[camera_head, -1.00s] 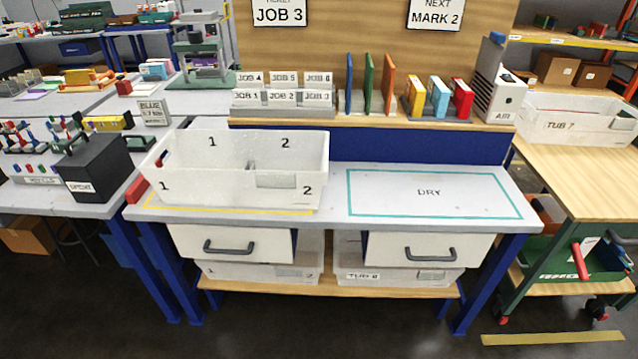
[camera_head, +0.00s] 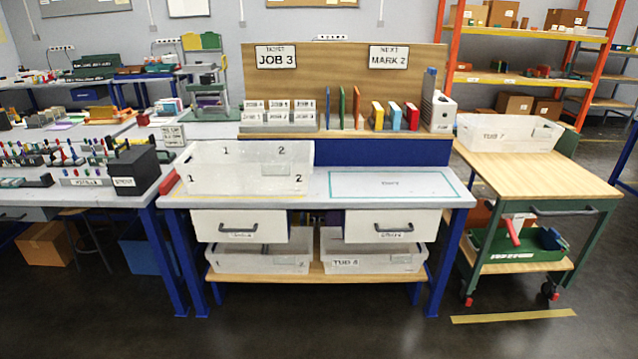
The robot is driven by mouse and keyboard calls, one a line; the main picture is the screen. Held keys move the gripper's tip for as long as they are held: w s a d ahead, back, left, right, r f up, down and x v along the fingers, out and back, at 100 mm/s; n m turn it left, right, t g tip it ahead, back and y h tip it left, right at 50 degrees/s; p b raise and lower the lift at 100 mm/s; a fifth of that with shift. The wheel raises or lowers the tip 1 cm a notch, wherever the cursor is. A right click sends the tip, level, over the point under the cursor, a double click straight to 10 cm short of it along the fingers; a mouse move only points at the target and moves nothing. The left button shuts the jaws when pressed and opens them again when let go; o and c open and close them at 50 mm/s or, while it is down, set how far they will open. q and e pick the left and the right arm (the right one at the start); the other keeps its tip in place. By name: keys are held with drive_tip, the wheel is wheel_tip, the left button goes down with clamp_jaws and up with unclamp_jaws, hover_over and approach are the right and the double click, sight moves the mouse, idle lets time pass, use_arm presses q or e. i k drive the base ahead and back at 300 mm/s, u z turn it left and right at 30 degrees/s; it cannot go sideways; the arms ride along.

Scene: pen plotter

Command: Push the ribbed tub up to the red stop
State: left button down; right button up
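A whitish, see-through tub (camera_head: 246,179), marked 1 and 2, stands upright on the left half of the grey bench top (camera_head: 322,188). It is the only tub on this bench top; ribs on its walls are too faint to make out. A red block (camera_head: 168,183), which looks like the red stop, sits at the bench's left end, just left of the tub. Whether the tub touches the block, I cannot tell. Neither of my grippers is in view.
The right half of the bench, with a teal DRY outline (camera_head: 446,177), is clear. Job card holders (camera_head: 278,122) and coloured binders (camera_head: 377,116) stand on the ledge behind. A black box (camera_head: 135,170) is on the left bench. A wooden-topped cart (camera_head: 540,178) stands right.

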sight(237, 167)
drive_tip(key=z, duration=0.65)
drive_tip(key=i, duration=0.75)
drive_tip(key=z, duration=0.9)
drive_tip(key=i, duration=1.4)
drive_tip(key=u, duration=0.65)
drive_tip(key=i, duration=0.85)
drive_tip(key=u, duration=0.8)
